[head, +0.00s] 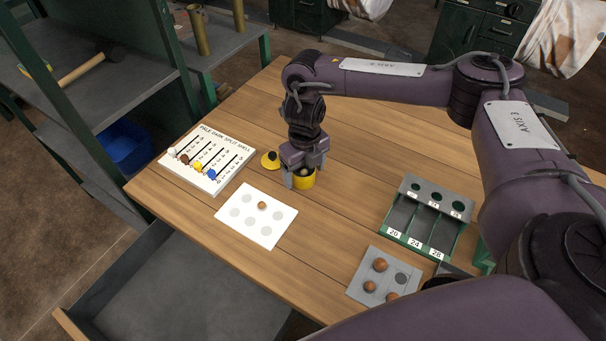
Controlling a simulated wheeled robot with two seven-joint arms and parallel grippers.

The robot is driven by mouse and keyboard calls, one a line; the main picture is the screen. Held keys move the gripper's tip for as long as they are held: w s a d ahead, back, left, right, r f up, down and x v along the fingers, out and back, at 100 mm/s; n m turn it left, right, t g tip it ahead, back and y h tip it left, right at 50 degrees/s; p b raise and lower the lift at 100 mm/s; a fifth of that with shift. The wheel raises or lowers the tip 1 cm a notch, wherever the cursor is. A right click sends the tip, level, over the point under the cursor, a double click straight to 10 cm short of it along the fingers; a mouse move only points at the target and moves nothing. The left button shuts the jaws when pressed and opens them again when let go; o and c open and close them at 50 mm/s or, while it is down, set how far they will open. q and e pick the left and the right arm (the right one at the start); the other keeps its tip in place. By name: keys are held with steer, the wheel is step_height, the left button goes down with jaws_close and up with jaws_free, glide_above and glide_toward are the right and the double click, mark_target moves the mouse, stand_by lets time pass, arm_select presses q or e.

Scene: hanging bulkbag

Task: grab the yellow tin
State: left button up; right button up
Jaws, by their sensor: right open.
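The yellow tin (304,182) stands upright on the wooden table, near its middle. My right gripper (301,177) points down over the tin, its fingers open around the top of it. The gripper hides much of the tin's upper part, and I cannot tell whether the fingers touch it. My left gripper does not show.
A white tally board (208,160) with coloured pegs lies at the table's left. A white card (256,216) with one brown ball sits in front. A green sorting tray (428,216) and a grey plate (384,277) with several brown balls are at right. An open drawer (180,290) juts out in front.

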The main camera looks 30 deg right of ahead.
steer(key=shift+c, duration=0.3)
steer(key=c, duration=1.2)
steer(key=shift+o, duration=0.2)
steer(key=shift+w+r, duration=0.1)
